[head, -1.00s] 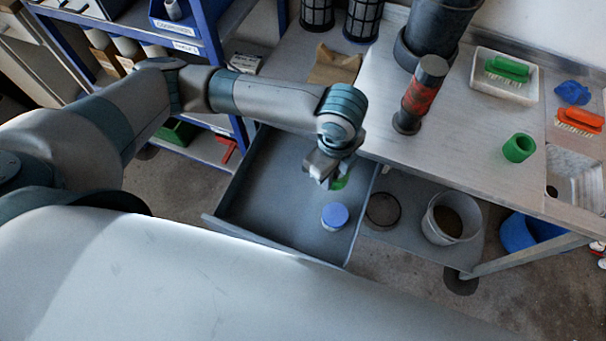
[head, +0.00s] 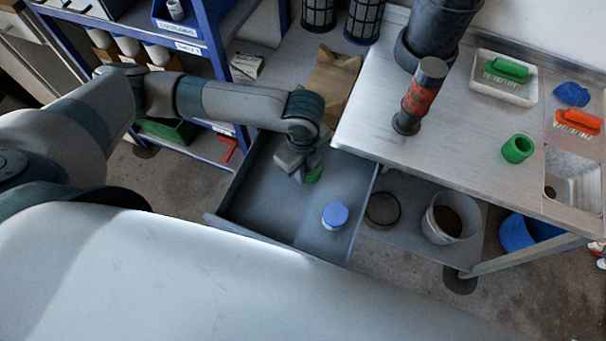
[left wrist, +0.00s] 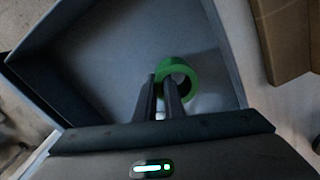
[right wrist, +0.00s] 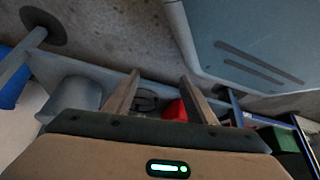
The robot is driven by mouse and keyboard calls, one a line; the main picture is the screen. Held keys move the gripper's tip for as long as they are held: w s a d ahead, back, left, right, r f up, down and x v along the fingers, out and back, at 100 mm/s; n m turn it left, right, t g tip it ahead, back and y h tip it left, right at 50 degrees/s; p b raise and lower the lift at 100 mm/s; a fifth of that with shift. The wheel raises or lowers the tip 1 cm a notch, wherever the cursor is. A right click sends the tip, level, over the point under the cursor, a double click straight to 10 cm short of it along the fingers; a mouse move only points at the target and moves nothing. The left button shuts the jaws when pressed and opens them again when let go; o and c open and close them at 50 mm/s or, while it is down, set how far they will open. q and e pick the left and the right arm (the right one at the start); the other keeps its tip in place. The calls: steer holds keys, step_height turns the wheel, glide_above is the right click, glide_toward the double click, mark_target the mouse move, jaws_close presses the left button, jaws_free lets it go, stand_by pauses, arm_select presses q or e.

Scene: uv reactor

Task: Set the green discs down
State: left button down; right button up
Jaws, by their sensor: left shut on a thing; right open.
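One green disc, which looks like a short hollow ring, shows in the left wrist view (left wrist: 178,63) and the head view (head: 314,174). My left gripper (head: 303,172) is shut on its wall and holds it over the open grey drawer (head: 262,218). I cannot tell whether the ring touches the drawer floor. A second green ring (head: 517,148) stands upright on the steel bench, apart from both grippers. My right gripper (right wrist: 158,95) shows only in the right wrist view, open and with nothing between its fingers.
A blue-lidded jar (head: 335,215) stands in the drawer near its front right. On the bench (head: 455,135) are a dark red-banded cylinder (head: 419,97), a green brush (head: 505,70) in a white tray and an orange brush (head: 578,121). A brown cardboard piece (head: 331,80) lies behind the drawer.

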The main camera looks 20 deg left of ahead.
arm_select(q)
step_height(320, 180, down, 2)
steer(key=shift+f, duration=0.45)
arm_select(e)
steer(key=shift+s+d+f+g, duration=0.15)
steer(key=shift+s+d+f, duration=0.1)
steer(key=shift+s, duration=0.3)
steer(key=shift+s+d+f+g, duration=0.1)
steer(key=shift+s+f+g, duration=0.1)
steer(key=shift+s, duration=0.35)
arm_select(q)
steer(key=shift+f, duration=0.15)
arm_select(e)
steer(key=shift+w+r, duration=0.1)
steer(key=shift+w, duration=0.05)
arm_select(q)
steer(key=c, duration=1.9)
jaws_free()
steer(key=shift+o, duration=0.2)
arm_select(e)
steer(key=shift+w, duration=0.15)
